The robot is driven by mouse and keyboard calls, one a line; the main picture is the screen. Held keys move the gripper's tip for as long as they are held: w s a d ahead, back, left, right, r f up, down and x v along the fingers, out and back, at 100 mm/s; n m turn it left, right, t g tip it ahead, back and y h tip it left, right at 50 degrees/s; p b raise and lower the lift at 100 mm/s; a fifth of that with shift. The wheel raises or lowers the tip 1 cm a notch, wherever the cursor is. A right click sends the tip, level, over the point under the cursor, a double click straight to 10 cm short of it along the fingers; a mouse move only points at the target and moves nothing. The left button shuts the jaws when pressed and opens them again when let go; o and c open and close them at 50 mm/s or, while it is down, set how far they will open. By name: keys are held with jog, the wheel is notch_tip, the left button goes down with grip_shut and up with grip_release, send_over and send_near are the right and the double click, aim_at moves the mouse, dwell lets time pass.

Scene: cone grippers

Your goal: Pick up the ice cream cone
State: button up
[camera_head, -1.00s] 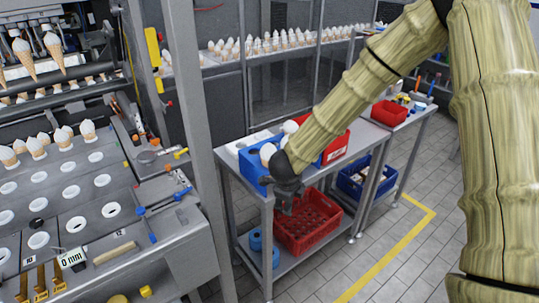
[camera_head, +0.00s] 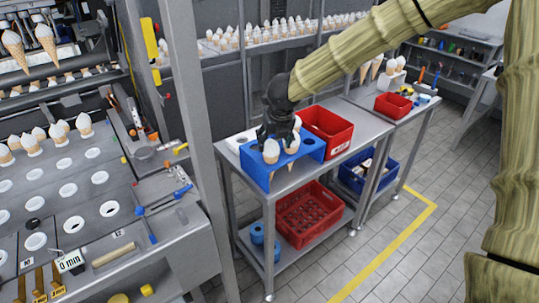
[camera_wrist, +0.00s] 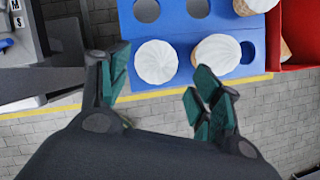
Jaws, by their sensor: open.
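Two ice cream cones with white swirled tops stand in the front row of a blue holder (camera_head: 312,152) on the metal table. The left cone (camera_head: 271,151) and the right cone (camera_head: 292,143) show close together. In the wrist view the left cone (camera_wrist: 156,66) appears between my open fingers, and the right cone (camera_wrist: 216,54) is just beyond my right finger. My dark gripper (camera_head: 279,132) is open and empty above the holder; it also shows in the wrist view (camera_wrist: 158,80). I cannot tell whether a finger touches a cone.
A red bin (camera_head: 328,130) stands right behind the holder. In the wrist view another white top (camera_wrist: 253,5) shows at the upper right. A red crate (camera_head: 308,215) is on the lower shelf. A grey post (camera_head: 190,130) rises left of the table.

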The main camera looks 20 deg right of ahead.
aim_at(271, 150)
jog(key=shift+a+p+x, duration=0.2)
jog(key=shift+p+x, duration=0.65)
jog(key=shift+x, duration=2.15)
jog(key=shift+s, duration=0.1)
jog(key=c, duration=0.5)
